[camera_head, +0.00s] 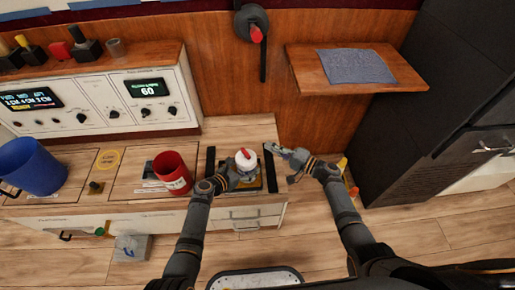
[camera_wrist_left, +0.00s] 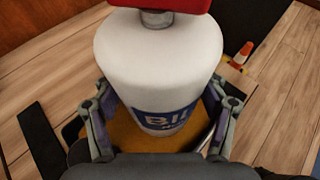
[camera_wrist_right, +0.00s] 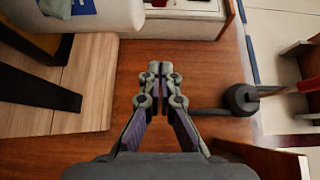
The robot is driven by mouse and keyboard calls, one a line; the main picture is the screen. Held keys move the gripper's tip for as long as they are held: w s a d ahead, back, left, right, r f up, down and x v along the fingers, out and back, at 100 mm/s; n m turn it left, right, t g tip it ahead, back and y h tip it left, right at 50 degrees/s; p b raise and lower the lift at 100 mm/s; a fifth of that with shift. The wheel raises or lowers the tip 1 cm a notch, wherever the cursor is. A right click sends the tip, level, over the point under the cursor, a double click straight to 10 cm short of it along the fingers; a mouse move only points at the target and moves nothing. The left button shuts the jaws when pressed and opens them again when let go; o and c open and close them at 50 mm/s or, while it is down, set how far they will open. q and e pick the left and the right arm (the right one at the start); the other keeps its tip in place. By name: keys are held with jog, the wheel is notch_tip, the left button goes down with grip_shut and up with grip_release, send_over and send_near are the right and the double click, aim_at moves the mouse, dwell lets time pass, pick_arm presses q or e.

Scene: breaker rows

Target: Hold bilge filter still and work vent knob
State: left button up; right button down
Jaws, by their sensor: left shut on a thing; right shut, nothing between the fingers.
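The bilge filter (camera_head: 246,164) is a white canister with a blue label, standing upright on a dark and yellow base at the counter's front. The vent knob (camera_head: 246,154) is red and sits on a short metal stem on its top; it is cut off at the top of the left wrist view (camera_wrist_left: 160,5). My left gripper (camera_wrist_left: 163,125) is shut on the filter's body, one finger on each side. My right gripper (camera_wrist_right: 160,70) is shut and empty. In the head view it is just right of the filter (camera_head: 277,152), apart from the knob.
Dark bars (camera_head: 268,172) flank the filter's base. A red cup (camera_head: 172,172) and a blue bucket (camera_head: 33,166) stand to the left. A wooden shelf with a grey cloth (camera_head: 357,66) juts out at upper right. A small orange and white cone (camera_wrist_left: 242,54) is near the filter.

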jog(key=s+d, duration=0.2)
jog(key=d, duration=0.4)
jog(key=m+t+h, duration=0.2)
send_near(246, 153)
jog(key=w+a, duration=0.2)
jog(key=w, duration=0.4)
jog(key=shift+s+a+f, duration=0.1)
jog(key=shift+a+f, duration=0.35)
jog(key=shift+s+a, duration=0.45)
jog(key=shift+a, duration=0.05)
